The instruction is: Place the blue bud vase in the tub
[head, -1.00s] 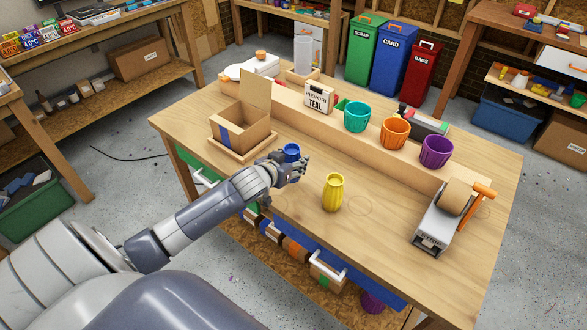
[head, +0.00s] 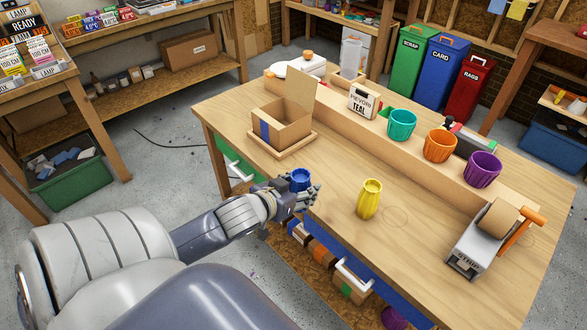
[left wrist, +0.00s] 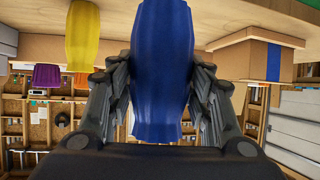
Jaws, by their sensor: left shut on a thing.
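My left gripper (head: 301,196) is shut on the blue bud vase (head: 300,179) and holds it at the table's front edge. In the left wrist view the vase (left wrist: 163,70) stands between the two fingers of the left gripper (left wrist: 162,90), which touch its sides; the scene appears upside down there. A green tub (head: 76,188) with scraps in it sits on the floor at the left, and a blue tub (head: 553,150) is at the far right; I cannot tell which one is meant. My right gripper is not in view.
A yellow vase (head: 369,199) stands on the wooden table (head: 330,228) right of my gripper. An open cardboard box (head: 283,127) is behind it. Teal (head: 402,124), orange (head: 439,146) and purple (head: 482,169) pots line the back. A tape dispenser (head: 478,243) stands at the right.

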